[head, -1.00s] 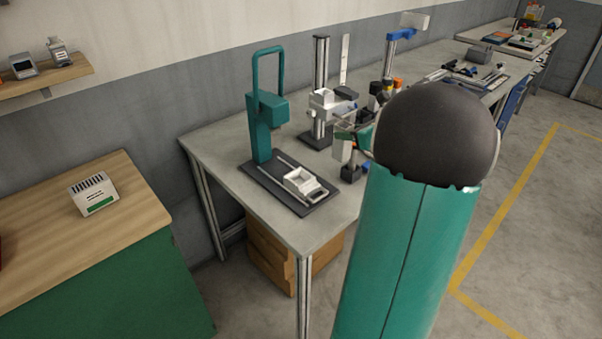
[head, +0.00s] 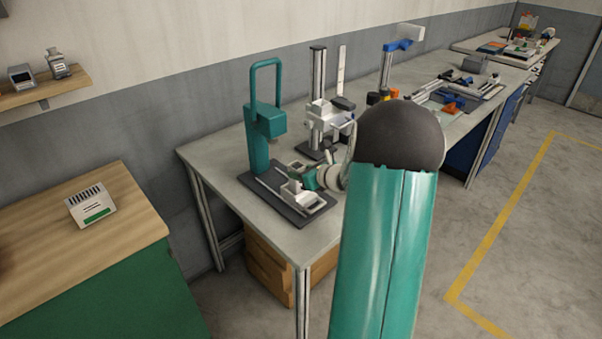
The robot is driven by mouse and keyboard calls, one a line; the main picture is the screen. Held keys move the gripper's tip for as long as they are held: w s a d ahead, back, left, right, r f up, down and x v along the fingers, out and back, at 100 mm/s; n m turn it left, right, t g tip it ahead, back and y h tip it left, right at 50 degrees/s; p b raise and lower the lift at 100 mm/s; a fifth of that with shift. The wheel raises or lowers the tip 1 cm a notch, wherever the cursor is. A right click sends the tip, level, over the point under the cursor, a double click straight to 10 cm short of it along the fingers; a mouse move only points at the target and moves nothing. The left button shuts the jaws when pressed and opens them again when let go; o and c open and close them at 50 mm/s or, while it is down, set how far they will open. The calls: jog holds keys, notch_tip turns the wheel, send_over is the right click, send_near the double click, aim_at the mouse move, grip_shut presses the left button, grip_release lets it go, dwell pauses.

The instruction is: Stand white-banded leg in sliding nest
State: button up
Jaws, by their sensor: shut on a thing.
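The sliding nest (head: 301,196) is a small white open holder on rails, on the dark base plate (head: 265,195) of a teal press (head: 262,125). My gripper (head: 299,173) is at the nest, just above and behind it in the head view, reaching in from the right. It is shut on the white-banded leg, which is too small and too covered to make out clearly. I cannot tell whether the leg touches the nest. My own teal arm link hides part of the bench to the right.
The press column and its teal handle rise behind the nest. A grey post stand (head: 318,100) with a white bracket stands close behind my gripper. Blue and orange fixtures (head: 452,105) lie farther along the bench. The bench's front left corner (head: 285,243) is bare.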

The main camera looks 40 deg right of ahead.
jog(key=shift+f, duration=0.3)
jog(key=o, duration=1.1)
